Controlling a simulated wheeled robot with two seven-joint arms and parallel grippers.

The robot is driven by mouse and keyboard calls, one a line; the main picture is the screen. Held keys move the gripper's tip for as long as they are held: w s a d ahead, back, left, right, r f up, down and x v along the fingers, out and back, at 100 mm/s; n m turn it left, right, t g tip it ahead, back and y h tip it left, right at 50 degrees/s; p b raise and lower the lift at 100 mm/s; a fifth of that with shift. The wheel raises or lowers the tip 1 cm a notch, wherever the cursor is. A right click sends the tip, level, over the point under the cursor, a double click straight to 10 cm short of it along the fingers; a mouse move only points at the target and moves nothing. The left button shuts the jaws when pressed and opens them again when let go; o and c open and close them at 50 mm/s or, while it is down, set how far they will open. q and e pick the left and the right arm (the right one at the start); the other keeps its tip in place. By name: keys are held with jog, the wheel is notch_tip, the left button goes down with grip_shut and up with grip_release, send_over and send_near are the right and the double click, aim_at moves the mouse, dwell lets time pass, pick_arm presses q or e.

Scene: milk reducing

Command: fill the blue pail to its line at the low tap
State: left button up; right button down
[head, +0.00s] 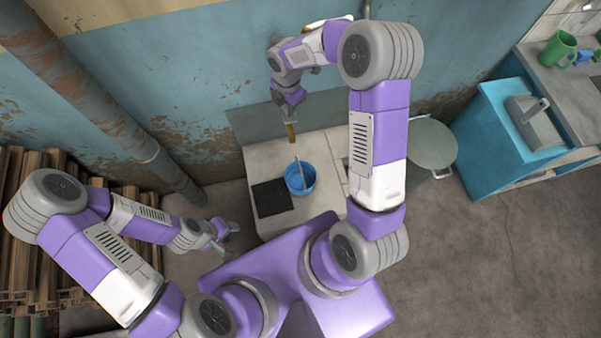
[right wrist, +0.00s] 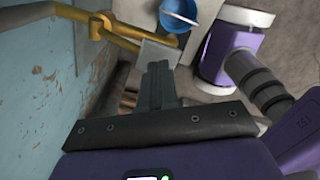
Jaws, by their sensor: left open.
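The blue pail (head: 309,184) stands on a pale slab (head: 335,192) by the wall. A pale bar crosses its mouth; its line and water level cannot be made out. It also shows at the top of the right wrist view (right wrist: 172,22). My left gripper (head: 226,236) is open and empty, left of the slab.
A black grate (head: 271,198) lies on the slab left of the pail. A round grey-green lid or table (head: 430,143) stands to the right. A blue cabinet (head: 500,125) is further right. Stacked wood (head: 35,235) is at left; floor at lower right is clear.

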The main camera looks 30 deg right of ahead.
jog(key=shift+f, duration=0.15)
jog(key=shift+f+b, duration=1.15)
jog(key=shift+f, duration=0.45)
dwell(6.2)
